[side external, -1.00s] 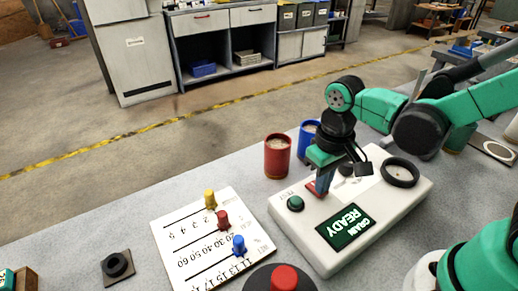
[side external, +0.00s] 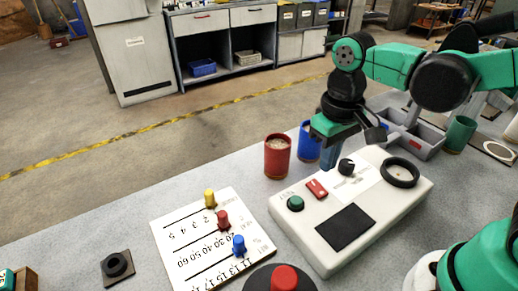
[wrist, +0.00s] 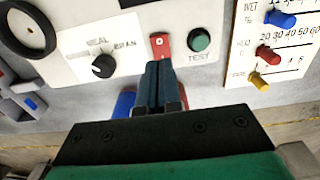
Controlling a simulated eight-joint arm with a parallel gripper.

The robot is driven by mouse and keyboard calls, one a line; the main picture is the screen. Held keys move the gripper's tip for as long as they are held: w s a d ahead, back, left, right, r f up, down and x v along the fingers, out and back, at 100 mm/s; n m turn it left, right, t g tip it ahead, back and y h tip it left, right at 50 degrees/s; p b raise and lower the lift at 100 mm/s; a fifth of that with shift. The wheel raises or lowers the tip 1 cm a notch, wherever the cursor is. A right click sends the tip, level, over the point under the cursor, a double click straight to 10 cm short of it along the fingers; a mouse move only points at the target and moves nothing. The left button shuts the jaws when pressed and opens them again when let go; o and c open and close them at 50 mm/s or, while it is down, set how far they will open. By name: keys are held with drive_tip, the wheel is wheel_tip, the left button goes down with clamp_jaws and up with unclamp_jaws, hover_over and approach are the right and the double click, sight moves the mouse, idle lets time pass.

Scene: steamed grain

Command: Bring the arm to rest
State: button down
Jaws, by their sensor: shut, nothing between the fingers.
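My gripper (side external: 327,166) is shut and empty, its fingers pointing down above the back edge of the white tester box (side external: 300,240). In the wrist view its closed fingertips (wrist: 158,68) appear just below the red rocker switch (wrist: 160,44). In the side view the red switch (side external: 317,189) is uncovered and stands apart from the fingers. The box's display (side external: 345,227) is dark. A green button (side external: 296,203) and a black knob (side external: 346,166) are on its top.
A red cup (side external: 277,157) and a blue cup (side external: 307,148) stand behind the box, close to my gripper. A grey tray (side external: 425,137) and a green cup (side external: 460,134) are at the right. A board with coloured pegs (side external: 180,228) lies at the left.

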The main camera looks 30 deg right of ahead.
drive_tip(key=shift+r, duration=0.6)
drive_tip(key=shift+w+d+r+t, duration=0.1)
drive_tip(key=shift+d+r+t, duration=0.1)
drive_tip(key=shift+d+t, duration=0.75)
drive_tip(key=shift+w+d+r+t, duration=0.1)
drive_tip(key=shift+d+r+t, duration=0.15)
drive_tip(key=shift+d+t, duration=0.75)
drive_tip(key=shift+w+d+r+t, duration=0.1)
drive_tip(key=shift+d+r+t, duration=0.2)
drive_tip(key=shift+t, duration=1.25)
drive_tip(key=shift+f, duration=0.1)
